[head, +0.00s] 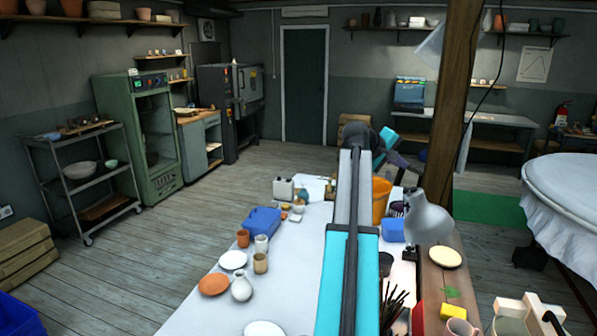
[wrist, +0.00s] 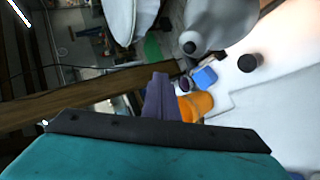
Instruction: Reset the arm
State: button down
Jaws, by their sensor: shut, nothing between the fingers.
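My arm (head: 350,230) rises through the middle of the head view, over the long white table, with turquoise and pale grey links. Its far end bends to the right near a dark joint, beside the wooden post. My gripper (wrist: 160,95) shows in the wrist view as a narrow purple-grey shape above a dark bar. It is shut and empty. My arm hides part of the table in the head view.
The white table (head: 190,312) holds cups, plates, a blue box (head: 262,222) and a white vase (head: 242,287). A wooden post (head: 455,100) rises behind. Open floor lies left.

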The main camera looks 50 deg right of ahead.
jog(key=w+a+f+n+t+y, duration=0.3)
jog(key=w+a+f+t+y, duration=0.1)
jog(key=w+a+f, duration=1.95)
jog(key=w+a+f+n+y, duration=0.1)
jog(key=w+a+f+y, duration=0.15)
jog(key=a+f, duration=0.7)
jog(key=w+a+f+y, duration=0.1)
jog(key=w+a+f, duration=0.35)
jog(key=a, duration=0.85)
jog(key=w+a+f+n+y, duration=0.1)
jog(key=a+f, duration=0.8)
jog(key=a, duration=0.2)
jog(key=s+a+f+y, duration=0.1)
jog(key=s+a+f, duration=0.25)
jog(key=a, duration=0.35)
jog(key=s+a+f+n+y, duration=0.1)
jog(key=s+a+f, duration=0.1)
jog(key=a+f, duration=0.35)
jog(key=s+a+f+y, duration=0.1)
jog(key=s+a+f, duration=0.15)
jog(key=a, duration=0.65)
jog(key=s+f+g+b, duration=0.6)
jog(key=s+f+b, duration=0.3)
jog(key=s+f, duration=1.6)
jog(key=shift+s+d+f+g, duration=0.15)
jog(key=shift+s+d+g, duration=0.2)
jog(key=shift+s, duration=0.1)
